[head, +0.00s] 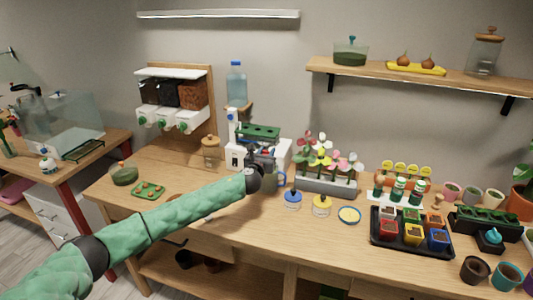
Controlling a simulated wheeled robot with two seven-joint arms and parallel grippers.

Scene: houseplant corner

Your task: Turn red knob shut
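My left arm reaches from the lower left to the white water stand (233,152) with the blue bottle (236,85). My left gripper (264,158) is at the stand's front, just below a green rack (259,131). Its fingers are small and dark, and I cannot tell whether they are open or shut or touching anything. I can make out no red knob; the gripper and wrist cover part of the stand's front. My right gripper is not in view.
A dispenser with green-centred knobs (170,118) stands at the back left. A flower planter (327,182), blue and yellow pots (292,199) (321,205) and a black tray (376,239) stand to the right. A shelf (450,76) hangs above.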

